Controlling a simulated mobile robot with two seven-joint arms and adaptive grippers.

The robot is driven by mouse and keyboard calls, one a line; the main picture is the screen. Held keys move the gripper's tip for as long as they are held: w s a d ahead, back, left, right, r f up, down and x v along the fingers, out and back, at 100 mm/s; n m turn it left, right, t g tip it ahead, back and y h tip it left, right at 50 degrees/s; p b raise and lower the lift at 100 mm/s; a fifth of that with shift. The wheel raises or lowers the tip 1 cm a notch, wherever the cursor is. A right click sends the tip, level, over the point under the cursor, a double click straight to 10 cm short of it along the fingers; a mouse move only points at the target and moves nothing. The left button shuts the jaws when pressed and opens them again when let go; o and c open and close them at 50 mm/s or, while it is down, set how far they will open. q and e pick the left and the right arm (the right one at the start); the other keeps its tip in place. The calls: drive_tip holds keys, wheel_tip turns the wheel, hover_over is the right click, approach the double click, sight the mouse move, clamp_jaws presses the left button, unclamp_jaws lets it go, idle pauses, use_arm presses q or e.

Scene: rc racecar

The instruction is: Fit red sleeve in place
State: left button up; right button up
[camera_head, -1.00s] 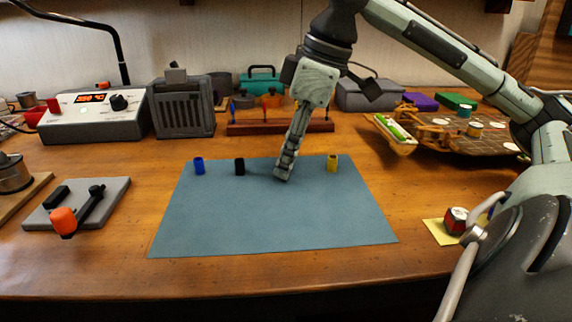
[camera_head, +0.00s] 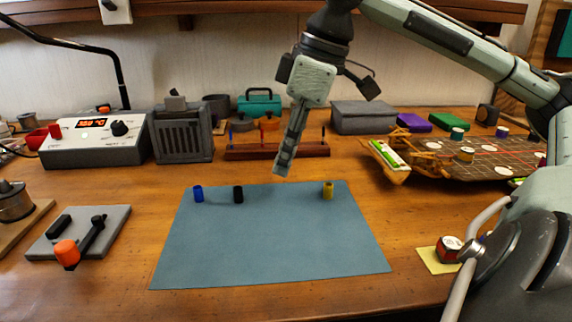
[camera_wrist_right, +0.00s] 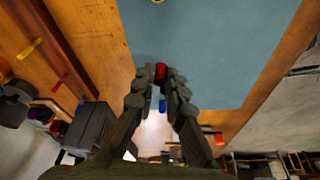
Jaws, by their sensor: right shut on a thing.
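My right gripper (camera_head: 280,172) points down just behind the back edge of the blue-grey mat (camera_head: 270,240), raised above the table. In the right wrist view its fingers (camera_wrist_right: 158,78) are shut on a small red sleeve (camera_wrist_right: 161,72), whose end shows between the tips. In the head view the fingers hide the sleeve. A blue sleeve (camera_head: 198,193), a black sleeve (camera_head: 238,194) and a yellow sleeve (camera_head: 328,190) stand on the mat's back part. A dark red rack (camera_head: 232,152) with thin coloured posts stands behind the gripper. My left gripper is not in view.
A car chassis board (camera_head: 500,155) with coloured parts lies at the right. A soldering station (camera_head: 92,143) and a grey ribbed box (camera_head: 182,138) stand at the back left. A grey plate (camera_head: 60,240) with an orange-knobbed lever lies at the left. The mat's front is clear.

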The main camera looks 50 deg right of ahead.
wheel_tip(320, 180, up, 3)
drive_tip(key=shift+f, duration=0.1)
wheel_tip(320, 180, up, 2)
drive_tip(key=w, duration=0.1)
drive_tip(key=r+m+h, duration=0.1)
drive_tip(key=m+h, duration=0.1)
drive_tip(key=m, duration=0.4)
hover_over(264, 147)
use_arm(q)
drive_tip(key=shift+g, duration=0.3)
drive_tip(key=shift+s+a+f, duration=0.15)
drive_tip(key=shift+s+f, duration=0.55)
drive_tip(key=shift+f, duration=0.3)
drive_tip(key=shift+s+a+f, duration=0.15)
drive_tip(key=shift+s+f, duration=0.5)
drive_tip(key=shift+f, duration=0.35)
use_arm(e)
drive_tip(key=shift+s+f+t, duration=0.1)
drive_tip(key=shift+f+t, duration=0.2)
drive_tip(key=shift+f, duration=1.45)
drive_tip(key=shift+f, duration=0.4)
drive_tip(key=shift+f, duration=1.9)
drive_tip(key=shift+f, duration=0.1)
